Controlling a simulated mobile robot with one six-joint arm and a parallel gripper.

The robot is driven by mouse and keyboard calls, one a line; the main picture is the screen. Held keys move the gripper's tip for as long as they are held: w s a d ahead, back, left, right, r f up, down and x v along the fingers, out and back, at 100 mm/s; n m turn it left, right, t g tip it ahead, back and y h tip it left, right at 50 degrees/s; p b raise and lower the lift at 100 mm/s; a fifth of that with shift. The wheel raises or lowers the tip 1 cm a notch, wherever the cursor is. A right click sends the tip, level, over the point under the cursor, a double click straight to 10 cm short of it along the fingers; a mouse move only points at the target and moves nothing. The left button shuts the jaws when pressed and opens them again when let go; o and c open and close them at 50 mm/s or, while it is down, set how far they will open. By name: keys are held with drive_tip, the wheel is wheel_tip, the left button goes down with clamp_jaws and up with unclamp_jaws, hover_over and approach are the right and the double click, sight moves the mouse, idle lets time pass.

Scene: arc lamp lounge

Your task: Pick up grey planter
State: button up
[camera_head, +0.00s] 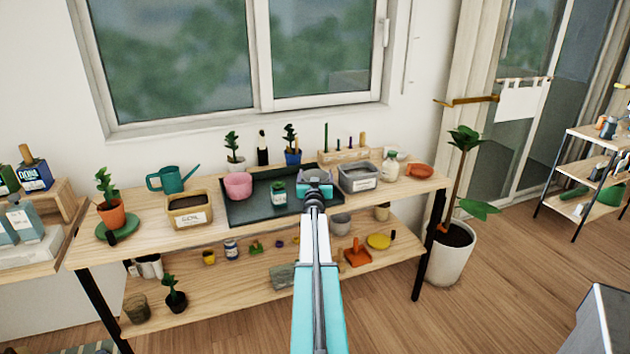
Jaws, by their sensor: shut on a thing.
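The grey planter (314,174) shows as a small grey rim just beyond my gripper, over the right part of the dark green tray (240,213). My gripper (314,187) is shut on it. My wrist and the jaws hide most of its body. I cannot tell whether it touches the tray or hangs just above it.
A labelled grey bin (360,179) stands close on the right. On the tray are a pink pot (237,186) and a small green jar (279,193). A soil box (190,211) and teal watering can (172,180) stand left. A window is behind.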

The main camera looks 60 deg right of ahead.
drive_tip(key=shift+r, duration=0.55)
drive_tip(key=shift+s+a+r, duration=0.2)
drive_tip(key=shift+s+r, duration=0.05)
drive_tip(key=shift+s, duration=0.1)
drive_tip(key=shift+s+a+r+b, duration=0.1)
drive_tip(key=shift+s+a+b, duration=0.5)
drive_tip(key=shift+s, duration=0.5)
drive_tip(key=shift+s+a+r+b, duration=0.15)
drive_tip(key=shift+s+a+b, duration=0.3)
drive_tip(key=shift+s+b, duration=0.45)
drive_tip(key=shift+s+a+r+b, duration=0.1)
drive_tip(key=shift+s+a+b, duration=0.4)
drive_tip(key=shift+s, duration=0.75)
drive_tip(key=s+a+p, duration=0.3)
drive_tip(key=s+p, duration=0.1)
drive_tip(key=s, duration=0.3)
drive_tip(key=shift+a+r, duration=0.25)
drive_tip(key=shift+r, duration=0.15)
drive_tip(key=shift+s, duration=0.1)
